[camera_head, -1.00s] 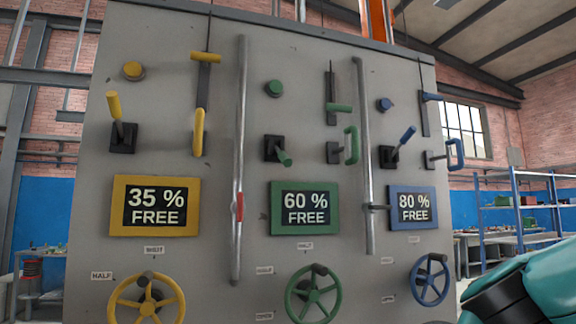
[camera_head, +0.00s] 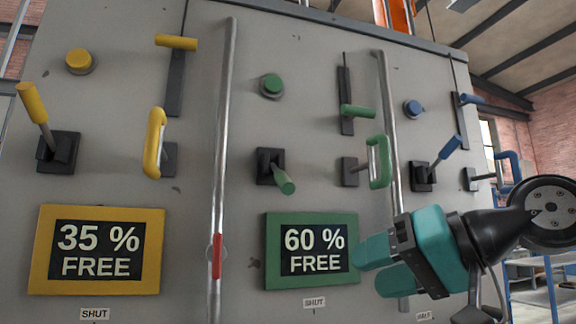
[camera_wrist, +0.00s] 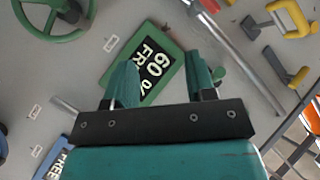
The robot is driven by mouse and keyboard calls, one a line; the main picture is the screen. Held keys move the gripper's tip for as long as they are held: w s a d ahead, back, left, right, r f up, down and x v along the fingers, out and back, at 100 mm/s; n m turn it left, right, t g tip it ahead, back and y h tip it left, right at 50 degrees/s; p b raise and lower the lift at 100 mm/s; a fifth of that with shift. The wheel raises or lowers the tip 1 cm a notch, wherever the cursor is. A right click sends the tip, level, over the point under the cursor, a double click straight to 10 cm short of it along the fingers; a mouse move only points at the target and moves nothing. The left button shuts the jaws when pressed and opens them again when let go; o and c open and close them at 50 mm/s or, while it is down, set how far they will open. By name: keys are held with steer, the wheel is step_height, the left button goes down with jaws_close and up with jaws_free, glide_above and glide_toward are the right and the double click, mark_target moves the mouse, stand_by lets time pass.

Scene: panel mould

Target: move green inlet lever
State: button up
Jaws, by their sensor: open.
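The green lever (camera_head: 283,178) juts from a black box mount on the grey panel, above the green-framed 60 % FREE display (camera_head: 268,258). Its green grip is tilted down and toward me, slightly right. My gripper (camera_head: 370,265) is open and empty, to the lower right of the lever and over the display's right edge, apart from the lever. In the wrist view my open fingers (camera_wrist: 163,78) reach toward the display (camera_wrist: 108,78). A small green end, probably the lever's, shows beside the right finger (camera_wrist: 219,74); the finger hides the rest.
A green slide handle (camera_head: 357,111), green loop handle (camera_head: 380,165) and green button (camera_head: 271,85) surround the lever. Vertical pipes stand out at the left (camera_head: 222,160) and right (camera_head: 388,110). Yellow levers (camera_head: 33,103) and blue levers (camera_head: 450,148) flank the green group.

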mark_target(283, 183)
step_height(283, 183, up, 12)
steer(key=d+r+t+y+p, duration=0.1)
steer(key=d+t+y, duration=0.1)
steer(key=y, duration=0.1)
steer(key=shift+m, duration=0.4)
steer(key=p+x, duration=0.2)
steer(key=x, duration=0.4)
steer(key=p+x, duration=0.2)
steer(key=x, duration=0.4)
steer(key=p+x, duration=0.2)
steer(key=x, duration=0.4)
steer(key=shift+w+d+f, duration=0.25)
steer(key=shift+w+f, duration=0.05)
steer(key=shift+f, duration=0.05)
steer(key=shift+p, duration=0.35)
jaws_close()
